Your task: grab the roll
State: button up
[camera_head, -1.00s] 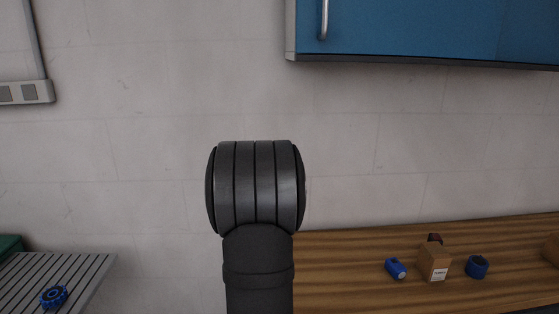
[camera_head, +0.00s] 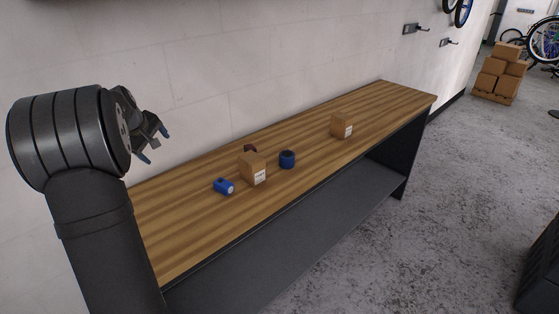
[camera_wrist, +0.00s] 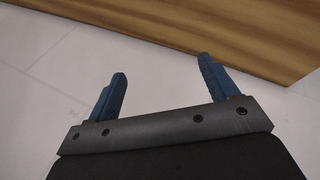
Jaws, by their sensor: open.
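A short blue roll (camera_head: 287,159) with a dark hole in its top stands on the wooden bench (camera_head: 372,112), just right of a cardboard box. A blue cylinder (camera_head: 223,187) with a pale end lies left of that box. My gripper (camera_head: 157,143) is at the left in the head view, above the bench's left end near the wall, well apart from the roll. In the wrist view its two blue fingers (camera_wrist: 161,75) are spread with nothing between them. The wrist view shows bench wood and pale wall, but no roll.
The cardboard box (camera_head: 253,169) stands between the cylinder and the roll. A small dark red thing (camera_head: 250,148) is partly hidden behind it. Another box (camera_head: 341,125) stands farther right. The bench is clear between the roll and that box. The wall (camera_head: 230,60) runs along its back.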

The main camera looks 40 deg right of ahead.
jog(key=s+d+n+h, duration=0.15)
jog(key=d+n, duration=0.25)
jog(key=d, duration=0.6)
jog(key=s+d+n+h, duration=0.1)
jog(key=s+d+n, duration=0.25)
jog(key=d, duration=0.65)
jog(key=n+g+h, duration=0.2)
jog(key=n, duration=0.7)
send_over(284, 156)
jog(key=f, duration=0.1)
notch_tip(284, 156, down, 14)
jog(key=shift+s+r, duration=0.15)
jog(key=shift+x, duration=0.85)
jog(key=shift+d, duration=0.35)
jog(key=c, duration=1.1)
